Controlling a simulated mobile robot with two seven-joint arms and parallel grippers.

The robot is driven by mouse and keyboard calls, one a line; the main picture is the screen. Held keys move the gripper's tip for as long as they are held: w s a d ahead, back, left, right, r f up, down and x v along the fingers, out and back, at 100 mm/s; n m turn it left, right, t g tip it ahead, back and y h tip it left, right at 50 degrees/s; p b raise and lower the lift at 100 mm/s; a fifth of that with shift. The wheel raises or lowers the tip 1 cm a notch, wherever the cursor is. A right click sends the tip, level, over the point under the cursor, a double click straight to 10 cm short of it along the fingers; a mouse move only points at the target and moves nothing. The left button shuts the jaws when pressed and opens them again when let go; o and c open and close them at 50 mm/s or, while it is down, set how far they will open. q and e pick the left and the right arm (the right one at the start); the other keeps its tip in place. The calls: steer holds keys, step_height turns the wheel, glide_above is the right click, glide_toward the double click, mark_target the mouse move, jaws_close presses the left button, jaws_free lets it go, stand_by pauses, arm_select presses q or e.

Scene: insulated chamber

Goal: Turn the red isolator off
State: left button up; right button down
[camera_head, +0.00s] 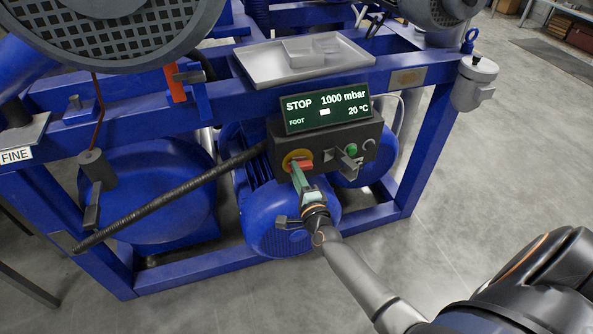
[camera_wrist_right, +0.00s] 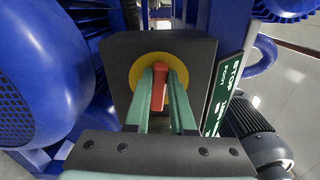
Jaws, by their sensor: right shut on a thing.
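The red isolator (camera_head: 305,165) is a red handle on a yellow round plate (camera_head: 291,157), on the front of a dark control box (camera_head: 369,133). In the right wrist view the red handle (camera_wrist_right: 159,88) stands between two pale green fingers, with the yellow plate (camera_wrist_right: 148,66) behind it. My right gripper (camera_head: 300,172) reaches up from the lower right and is shut on the red handle. The fingers hide part of the handle and plate. My left gripper is not in view.
The box display (camera_head: 325,108) reads STOP, 1000 mbar, 20 °C. A green button (camera_head: 351,149) and a grey switch sit right of the isolator. A metal tray (camera_head: 262,66) lies above on the blue frame (camera_head: 420,165). A dark hose (camera_head: 170,205) runs left. Open floor lies right.

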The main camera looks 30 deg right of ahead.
steer(key=shift+f+n, duration=0.1)
steer(key=shift+n, duration=0.5)
steer(key=c, duration=0.8)
jaws_free()
steer(key=shift+o, duration=0.2)
steer(key=shift+s, duration=0.1)
steer(key=p+v, duration=0.1)
steer(key=v, duration=1.1)
steer(key=shift+s+p, duration=0.2)
steer(key=shift+p, duration=0.1)
